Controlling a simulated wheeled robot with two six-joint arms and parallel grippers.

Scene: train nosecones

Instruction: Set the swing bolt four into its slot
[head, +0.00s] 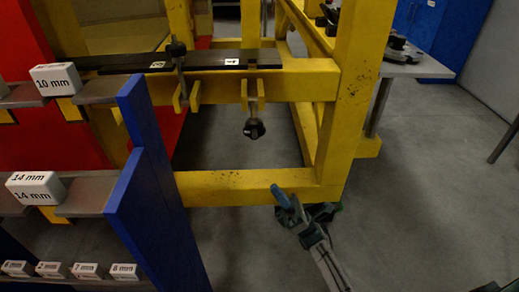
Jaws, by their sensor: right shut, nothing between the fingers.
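A swing bolt (254,128) with a black knob hangs down below the dark bar on the yellow frame, between two yellow lugs (253,97). A white label (232,62) is on the bar just left of it; its number is too small to read surely. Another swing bolt (178,52) stands upright across the bar further left, with its knob on top. My left gripper is not in view.
The yellow frame's lower beam (240,186) and right post (348,90) are close to my right gripper. A blue upright (150,190) and shelves with white size blocks (37,186) are at left.

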